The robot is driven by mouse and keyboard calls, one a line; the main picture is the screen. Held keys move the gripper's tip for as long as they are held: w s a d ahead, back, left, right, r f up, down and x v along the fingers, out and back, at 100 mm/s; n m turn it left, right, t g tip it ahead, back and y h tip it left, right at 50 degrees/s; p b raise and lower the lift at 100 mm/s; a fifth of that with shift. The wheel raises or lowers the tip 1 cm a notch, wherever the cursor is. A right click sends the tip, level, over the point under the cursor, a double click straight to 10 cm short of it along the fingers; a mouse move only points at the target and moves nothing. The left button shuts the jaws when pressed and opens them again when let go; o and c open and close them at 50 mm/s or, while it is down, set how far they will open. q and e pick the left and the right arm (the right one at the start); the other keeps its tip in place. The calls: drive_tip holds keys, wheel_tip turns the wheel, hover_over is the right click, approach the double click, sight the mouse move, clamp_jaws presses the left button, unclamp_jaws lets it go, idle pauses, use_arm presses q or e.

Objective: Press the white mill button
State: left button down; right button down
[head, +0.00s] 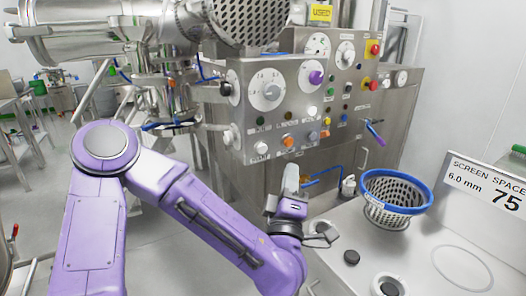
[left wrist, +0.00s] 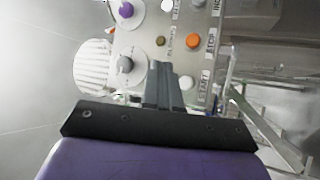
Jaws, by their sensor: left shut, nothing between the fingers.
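In the left wrist view a white button (left wrist: 187,82) sits by a START label, beside the fingers. Another white button (left wrist: 167,5) is at the top edge. My left gripper (head: 291,172) is shut and empty, pointing up just below the panel; its fingers (left wrist: 164,82) partly cover the panel. My right gripper is out of view.
An orange button (head: 288,140), labelled STOP in the wrist view (left wrist: 193,40), neighbours the lower-left white one. Knobs (head: 269,90) protrude above. A blue-rimmed screen basket (head: 393,195) stands on the counter (head: 345,225) at right. A blue-handled lever (head: 325,176) lies below the panel.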

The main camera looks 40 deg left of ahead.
sight(262, 149)
use_arm(q)
drive_tip(key=w+a+p, duration=0.3)
drive_tip(key=a+p, duration=0.5)
drive_tip(key=shift+w, duration=0.2)
drive_tip(key=shift+a, duration=0.15)
idle(1.8)
drive_tip(key=shift+w+a, duration=0.15)
drive_tip(key=shift+a, duration=0.15)
